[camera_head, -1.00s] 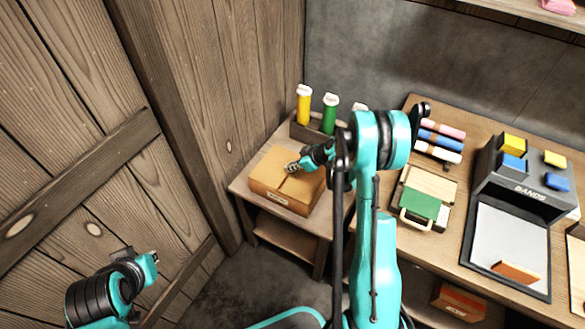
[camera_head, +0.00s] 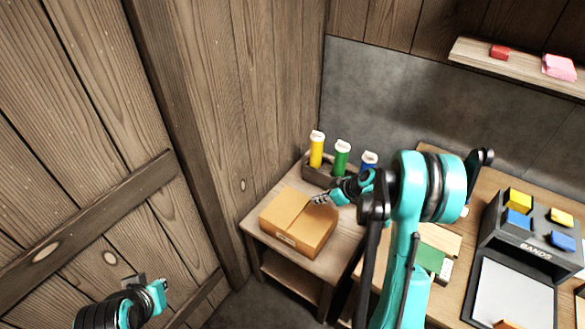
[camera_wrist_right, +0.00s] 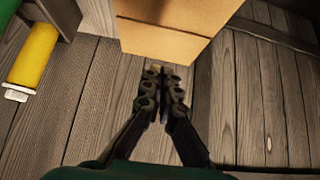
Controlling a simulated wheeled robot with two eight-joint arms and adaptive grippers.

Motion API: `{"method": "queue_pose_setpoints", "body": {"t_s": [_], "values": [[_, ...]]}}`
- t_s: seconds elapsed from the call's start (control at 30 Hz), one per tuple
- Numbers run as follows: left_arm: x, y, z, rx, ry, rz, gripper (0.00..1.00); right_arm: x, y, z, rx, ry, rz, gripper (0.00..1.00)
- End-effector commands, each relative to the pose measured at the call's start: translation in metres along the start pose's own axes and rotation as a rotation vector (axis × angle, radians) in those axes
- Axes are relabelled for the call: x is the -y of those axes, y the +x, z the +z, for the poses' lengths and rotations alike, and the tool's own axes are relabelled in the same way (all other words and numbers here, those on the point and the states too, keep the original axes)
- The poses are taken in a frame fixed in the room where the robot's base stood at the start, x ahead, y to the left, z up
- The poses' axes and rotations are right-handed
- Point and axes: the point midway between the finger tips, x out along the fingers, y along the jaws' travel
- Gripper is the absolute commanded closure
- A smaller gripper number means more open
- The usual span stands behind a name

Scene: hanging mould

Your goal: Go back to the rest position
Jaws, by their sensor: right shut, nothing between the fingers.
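My right gripper (camera_head: 322,199) is over the right part of the cardboard box (camera_head: 283,227) in the head view, with its arm coming up from the lower right. In the right wrist view the fingers of my right gripper (camera_wrist_right: 161,75) are together with nothing between them, and the box (camera_wrist_right: 170,35) is beyond their tips. Part of my left arm shows at the lower left of the head view, by the wooden wall. I cannot make out whether its fingers are open or shut.
A tray (camera_head: 318,173) with yellow (camera_head: 316,152), green (camera_head: 341,160) and blue (camera_head: 368,162) bottles stands behind the box on the small wooden table (camera_head: 262,212). A grey BANDS organiser (camera_head: 530,246) with coloured blocks is at the right. A wall shelf (camera_head: 490,58) is above.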

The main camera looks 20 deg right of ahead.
Motion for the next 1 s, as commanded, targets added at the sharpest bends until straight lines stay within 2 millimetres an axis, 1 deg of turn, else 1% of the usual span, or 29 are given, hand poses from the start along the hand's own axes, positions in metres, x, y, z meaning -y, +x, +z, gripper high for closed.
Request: {"method": "queue_pose_setpoints", "body": {"t_s": [0.2, 0.27, 0.37, 0.5, 0.6, 0.7, 0.87, 0.9, 1.0], "values": [[0.000, 0.000, 0.000, 0.000, 0.000, 0.000, 1.00, 0.002, -0.003, -0.002, 0.004, 0.004, 0.001, 1.00], [0.000, 0.000, 0.000, 0.000, 0.000, 0.000, 1.00, 0.007, -0.007, -0.008, 0.013, 0.016, 0.005, 1.00], [0.000, 0.000, 0.000, 0.000, 0.000, 0.000, 1.00, 0.022, -0.023, -0.024, 0.042, 0.054, 0.019, 1.00], [0.000, 0.000, 0.000, 0.000, 0.000, 0.000, 1.00, 0.058, -0.056, -0.051, 0.097, 0.139, 0.063, 1.00], [0.000, 0.000, 0.000, 0.000, 0.000, 0.000, 1.00, 0.087, -0.081, -0.064, 0.130, 0.200, 0.104, 1.00], [0.000, 0.000, 0.000, 0.000, 0.000, 0.000, 1.00, 0.116, -0.105, -0.071, 0.153, 0.258, 0.150, 1.00], [0.000, 0.000, 0.000, 0.000, 0.000, 0.000, 1.00, 0.161, -0.141, -0.071, 0.169, 0.342, 0.229, 1.00], [0.000, 0.000, 0.000, 0.000, 0.000, 0.000, 1.00, 0.173, -0.149, -0.069, 0.170, 0.361, 0.249, 1.00], [0.000, 0.000, 0.000, 0.000, 0.000, 0.000, 1.00, 0.198, -0.168, -0.060, 0.163, 0.409, 0.299, 1.00]]}}
